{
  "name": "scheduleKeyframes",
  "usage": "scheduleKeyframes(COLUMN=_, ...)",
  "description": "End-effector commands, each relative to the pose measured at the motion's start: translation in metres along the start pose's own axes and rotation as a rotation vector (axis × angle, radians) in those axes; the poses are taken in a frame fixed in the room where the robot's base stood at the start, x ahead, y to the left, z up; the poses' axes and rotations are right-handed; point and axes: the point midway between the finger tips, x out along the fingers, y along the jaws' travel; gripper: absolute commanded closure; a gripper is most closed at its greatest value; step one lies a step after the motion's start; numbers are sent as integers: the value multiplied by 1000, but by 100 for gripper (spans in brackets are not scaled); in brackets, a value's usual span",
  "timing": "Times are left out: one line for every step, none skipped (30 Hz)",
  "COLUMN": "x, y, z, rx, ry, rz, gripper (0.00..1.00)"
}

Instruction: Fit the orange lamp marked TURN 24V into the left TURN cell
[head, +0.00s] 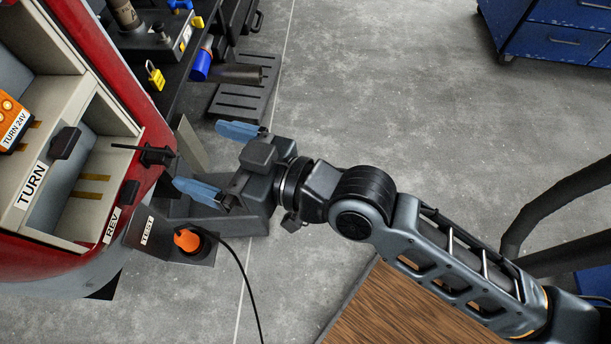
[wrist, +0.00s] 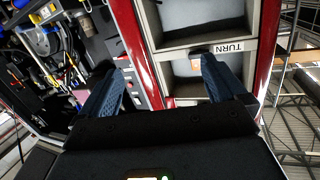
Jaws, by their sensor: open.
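The orange lamp marked TURN 24V (head: 12,122) shows at the left edge of the head view, partly cut off, in the cell beside the TURN label (head: 32,186). I cannot tell whether it is seated. A lower cell (head: 80,200) with brass-coloured strips, near the REV label (head: 112,225), looks empty. My gripper (head: 218,159) is open and empty, to the right of the red housing and apart from the lamp. In the wrist view, its blue fingers (wrist: 165,75) are spread before the housing, with the TURN label (wrist: 230,47) beyond the right finger.
A box labelled TEST (head: 148,230) with an orange round part (head: 187,240) and a cable stands below my gripper. A yellow padlock (head: 155,75) and a dark rack (head: 245,85) are above. A wooden top (head: 400,310) is at lower right. Open floor lies right.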

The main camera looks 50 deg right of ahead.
Motion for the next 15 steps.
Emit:
scheduleKeyframes(x=-22, y=6, z=14, rx=6, ry=-21, rz=36, gripper=2)
scheduleKeyframes(x=-34, y=10, z=19, rx=9, ry=-29, rz=57, gripper=2)
scheduleKeyframes(x=-49, y=14, z=25, rx=11, ry=-36, rz=83, gripper=2)
scheduleKeyframes(x=-61, y=16, z=30, rx=13, ry=-42, rz=101, gripper=2)
scheduleKeyframes(x=-74, y=19, z=34, rx=12, ry=-49, rz=119, gripper=2)
scheduleKeyframes(x=-90, y=22, z=38, rx=14, ry=-56, rz=142, gripper=2)
scheduleKeyframes(x=-102, y=23, z=41, rx=13, ry=-62, rz=158, gripper=2)
scheduleKeyframes(x=-114, y=25, z=43, rx=13, ry=-68, rz=173, gripper=2)
scheduleKeyframes(x=-130, y=26, z=46, rx=11, ry=-75, rz=193, gripper=2)
scheduleKeyframes(x=-142, y=27, z=47, rx=9, ry=-80, rz=206, gripper=2)
scheduleKeyframes(x=-153, y=27, z=48, rx=8, ry=-86, rz=219, gripper=2)
scheduleKeyframes(x=-169, y=28, z=49, rx=5, ry=-93, rz=234, gripper=2)
scheduleKeyframes(x=-180, y=27, z=49, rx=1, ry=-98, rz=244, gripper=2)
scheduleKeyframes(x=-191, y=27, z=48, rx=0, ry=-102, rz=254, gripper=2)
scheduleKeyframes(x=-205, y=26, z=47, rx=-5, ry=-108, rz=266, gripper=2)
